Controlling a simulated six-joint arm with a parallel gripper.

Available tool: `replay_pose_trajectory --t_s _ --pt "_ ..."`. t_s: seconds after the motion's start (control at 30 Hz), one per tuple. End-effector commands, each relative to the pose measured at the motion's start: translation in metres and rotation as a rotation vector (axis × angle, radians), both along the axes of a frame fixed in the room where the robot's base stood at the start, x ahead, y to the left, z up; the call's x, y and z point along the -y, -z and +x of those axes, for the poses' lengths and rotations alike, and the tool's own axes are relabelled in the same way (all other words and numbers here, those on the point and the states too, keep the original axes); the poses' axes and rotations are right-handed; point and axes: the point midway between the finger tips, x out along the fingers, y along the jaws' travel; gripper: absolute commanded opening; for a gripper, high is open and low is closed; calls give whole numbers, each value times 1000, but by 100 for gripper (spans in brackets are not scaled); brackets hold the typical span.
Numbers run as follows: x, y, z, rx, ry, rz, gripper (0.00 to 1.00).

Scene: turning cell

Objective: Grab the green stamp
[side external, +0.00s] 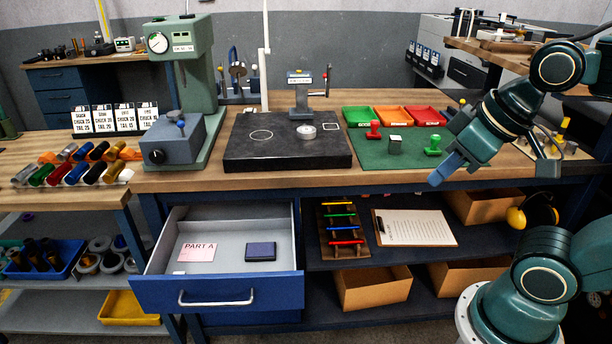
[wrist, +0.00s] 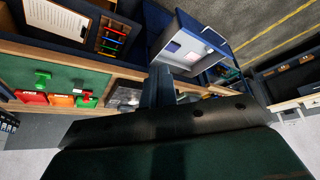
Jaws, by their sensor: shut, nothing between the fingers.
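The green stamp (side external: 433,146) stands upright on the green mat (side external: 378,156) at its right side, in front of the red tray. It also shows in the wrist view (wrist: 43,78), left of my fingers. My gripper (side external: 437,181) is shut and empty, its blue fingers pointing down and left. In the side view its fingertips appear just below and right of the stamp, near the table's front edge, apart from it. The wrist view shows the shut fingers (wrist: 160,88) from behind, well to the side of the stamp.
A red stamp (side external: 374,130) and a small grey block (side external: 394,144) share the mat. Green (side external: 357,116), orange (side external: 391,116) and red (side external: 426,116) trays stand behind. A black plate (side external: 285,158) lies left. Below, a drawer (side external: 225,287) stands open.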

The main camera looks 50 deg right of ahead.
Motion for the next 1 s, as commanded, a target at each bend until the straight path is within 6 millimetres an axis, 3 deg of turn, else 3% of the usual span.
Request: replay_pose_trajectory --t_s 0.17,0.4,0.47,0.8,1.0 --pt "0 0 0 0 0 0 0" --pt "0 0 0 0 0 0 45" --pt "0 0 0 0 0 0 54" --pt "1 -1 1 -1 7 2 54" --pt "8 -12 14 -20 74 18 54"
